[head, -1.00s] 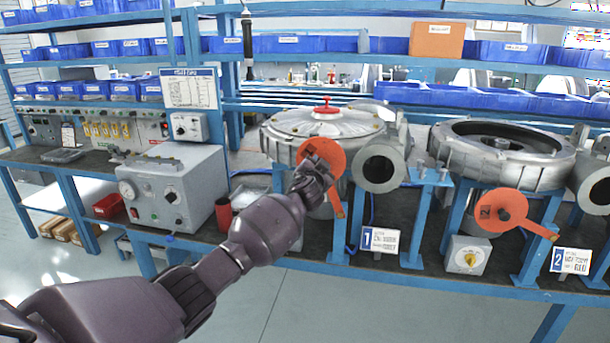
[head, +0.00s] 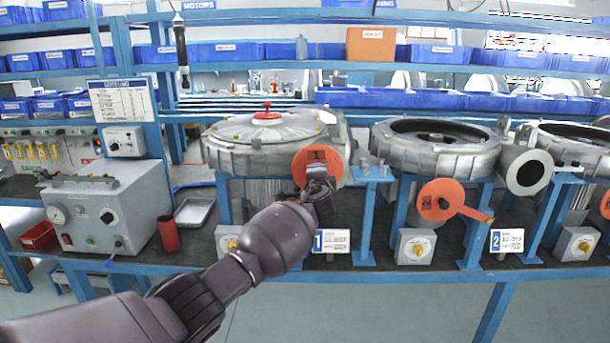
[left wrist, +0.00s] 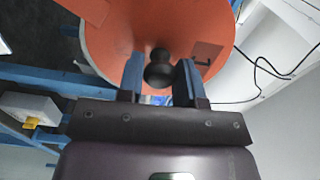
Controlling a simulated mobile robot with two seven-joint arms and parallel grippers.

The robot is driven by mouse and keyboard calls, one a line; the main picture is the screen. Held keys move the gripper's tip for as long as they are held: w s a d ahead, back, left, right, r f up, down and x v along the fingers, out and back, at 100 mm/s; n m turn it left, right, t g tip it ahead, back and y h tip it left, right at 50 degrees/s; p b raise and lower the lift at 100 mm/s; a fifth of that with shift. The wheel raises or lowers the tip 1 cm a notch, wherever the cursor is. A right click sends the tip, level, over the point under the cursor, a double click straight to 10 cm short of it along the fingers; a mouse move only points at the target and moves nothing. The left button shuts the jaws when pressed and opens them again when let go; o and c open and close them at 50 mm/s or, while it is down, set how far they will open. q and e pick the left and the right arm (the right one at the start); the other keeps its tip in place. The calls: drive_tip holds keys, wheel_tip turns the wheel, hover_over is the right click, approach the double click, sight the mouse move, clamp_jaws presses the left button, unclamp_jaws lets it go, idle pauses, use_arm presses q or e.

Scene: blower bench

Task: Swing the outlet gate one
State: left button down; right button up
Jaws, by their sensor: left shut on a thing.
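Outlet gate one, an orange disc marked 1 (head: 319,156), sits in front of blower one (head: 262,150), at the right of its housing. The round outlet mouth of blower one is not visible; the disc appears to be in front of it. My left gripper (head: 320,178) is at the lower part of the disc. In the left wrist view its two fingers (left wrist: 160,80) are closed around a black knob (left wrist: 158,70) in front of the orange gate (left wrist: 165,25). My right gripper is in neither view.
Blower two (head: 435,150) stands to the right, its orange gate (head: 436,203) left of its open outlet (head: 525,173). Number sign one (head: 332,241) and a grey switch box (head: 415,247) stand along the bench front. A grey test box (head: 95,220) and red cup (head: 168,234) are left.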

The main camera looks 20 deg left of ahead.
use_arm(q)
drive_tip(key=shift+w+d+f+m, duration=0.15)
drive_tip(key=shift+d+f+m, duration=0.15)
drive_tip(key=shift+d, duration=0.3)
drive_tip(key=shift+d+f, duration=0.1)
drive_tip(key=shift+d, duration=0.1)
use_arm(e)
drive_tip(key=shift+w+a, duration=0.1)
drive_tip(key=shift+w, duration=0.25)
use_arm(q)
drive_tip(key=shift+m, duration=0.3)
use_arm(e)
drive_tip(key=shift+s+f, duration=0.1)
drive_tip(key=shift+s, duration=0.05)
use_arm(q)
drive_tip(key=c, duration=1.1)
unclamp_jaws()
drive_tip(key=o, duration=0.3)
drive_tip(key=shift+d+f, duration=0.1)
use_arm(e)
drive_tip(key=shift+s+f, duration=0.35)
